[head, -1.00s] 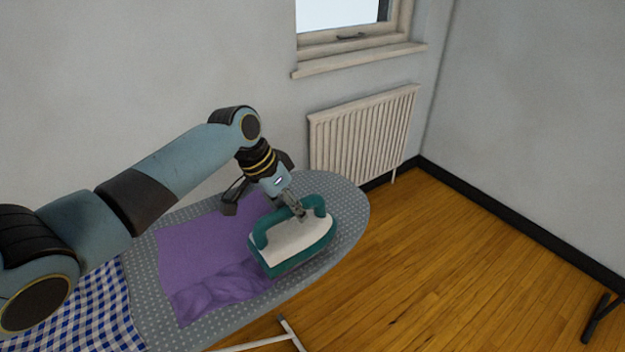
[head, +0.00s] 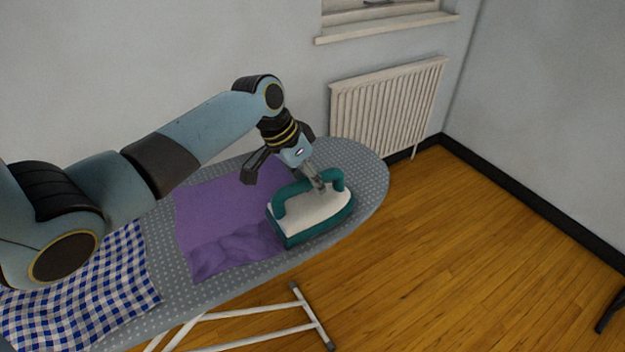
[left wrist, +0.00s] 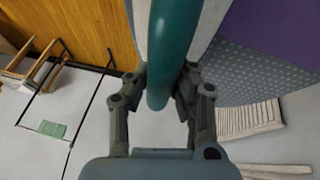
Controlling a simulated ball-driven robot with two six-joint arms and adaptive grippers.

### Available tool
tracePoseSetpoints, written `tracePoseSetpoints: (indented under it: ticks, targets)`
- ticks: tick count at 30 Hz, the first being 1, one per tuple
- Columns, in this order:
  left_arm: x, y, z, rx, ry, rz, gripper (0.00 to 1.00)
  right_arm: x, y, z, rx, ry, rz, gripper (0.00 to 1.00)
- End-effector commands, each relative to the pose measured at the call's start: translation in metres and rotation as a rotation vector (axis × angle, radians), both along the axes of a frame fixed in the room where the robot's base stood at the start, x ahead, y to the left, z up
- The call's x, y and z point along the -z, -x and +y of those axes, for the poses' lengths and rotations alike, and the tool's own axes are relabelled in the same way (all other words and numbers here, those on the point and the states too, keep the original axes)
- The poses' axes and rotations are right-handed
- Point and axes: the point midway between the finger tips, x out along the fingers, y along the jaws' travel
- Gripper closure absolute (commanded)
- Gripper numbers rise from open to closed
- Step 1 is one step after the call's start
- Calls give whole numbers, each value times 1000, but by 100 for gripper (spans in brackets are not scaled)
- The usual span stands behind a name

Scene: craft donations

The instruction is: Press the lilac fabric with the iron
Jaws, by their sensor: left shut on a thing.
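The lilac fabric (head: 215,212) lies on the grey dotted ironing board (head: 372,185). Its far part is flat and its near edge is rumpled. The iron (head: 318,212), white with a teal handle and base, sits at the fabric's right edge, toward the board's rounded end. I cannot tell how much fabric is under it. My left gripper (head: 320,184) is shut on the iron's handle. In the left wrist view the teal handle (left wrist: 172,50) runs between the fingers (left wrist: 160,92). My right gripper is not in view.
A blue and white checked cloth (head: 85,290) lies on the board's left part. White board legs (head: 255,335) stand below the near edge. A radiator (head: 388,105) and window sill (head: 385,27) are on the wall behind. Wooden floor (head: 470,250) is open at right.

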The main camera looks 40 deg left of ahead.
Motion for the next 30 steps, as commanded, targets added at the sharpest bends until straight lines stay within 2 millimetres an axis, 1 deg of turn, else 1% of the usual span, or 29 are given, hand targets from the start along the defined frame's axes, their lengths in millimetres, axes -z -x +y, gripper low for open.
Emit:
tracePoseSetpoints:
  ticks: [4,11,20,30]
  targets:
    - [-2,6,2,0,0,1,100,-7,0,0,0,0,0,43]
    - [-2,28,11,-1,0,5,100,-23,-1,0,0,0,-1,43]
    - [0,54,22,0,-2,6,100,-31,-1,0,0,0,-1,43]
    - [2,84,34,1,-2,6,100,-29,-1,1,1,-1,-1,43]
